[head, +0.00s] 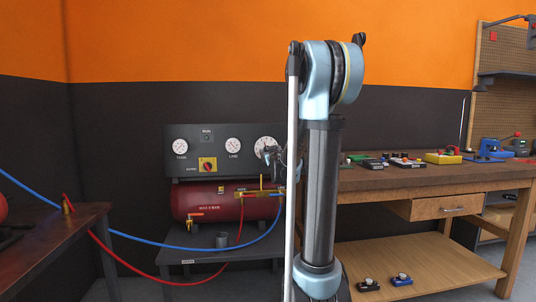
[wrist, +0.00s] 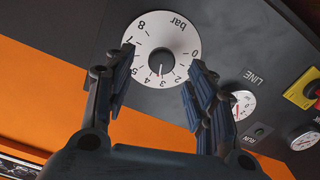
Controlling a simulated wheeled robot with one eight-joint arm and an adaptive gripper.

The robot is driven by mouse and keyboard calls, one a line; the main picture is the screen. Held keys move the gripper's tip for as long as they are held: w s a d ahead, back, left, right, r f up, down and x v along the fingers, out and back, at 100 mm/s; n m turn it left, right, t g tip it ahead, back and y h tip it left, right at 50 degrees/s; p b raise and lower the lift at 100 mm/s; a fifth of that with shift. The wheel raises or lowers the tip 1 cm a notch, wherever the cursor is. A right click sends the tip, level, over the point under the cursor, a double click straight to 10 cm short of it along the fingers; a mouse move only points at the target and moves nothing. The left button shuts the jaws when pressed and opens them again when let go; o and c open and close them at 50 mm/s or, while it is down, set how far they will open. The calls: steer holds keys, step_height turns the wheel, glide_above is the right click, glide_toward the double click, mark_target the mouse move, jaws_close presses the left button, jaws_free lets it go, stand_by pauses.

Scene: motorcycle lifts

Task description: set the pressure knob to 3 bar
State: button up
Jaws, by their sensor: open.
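The pressure knob (wrist: 161,49) is a dark round knob at the middle of a white dial (wrist: 150,25) marked in bar, seen tilted and nearly upside down in the wrist view. A thin red pointer stands below the knob toward the low-to-middle numbers; I cannot read its exact value. My gripper (wrist: 162,62) is open, its dark fingers on either side of the dial's lower half, with the knob between and beyond them. I cannot tell whether they touch anything. In the head view the dial (head: 263,142) is partly hidden by my gripper.
The dark panel also carries a LINE gauge (head: 233,146), a TANK gauge (head: 180,146) and a red-and-yellow switch (head: 208,165). Below stands a red tank (head: 200,203) with blue and red hoses. A wooden workbench (head: 400,178) with tools is at the right.

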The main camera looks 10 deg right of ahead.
mark_target(267, 149)
steer(key=shift+w, duration=2.85)
steer(key=c, duration=1.1)
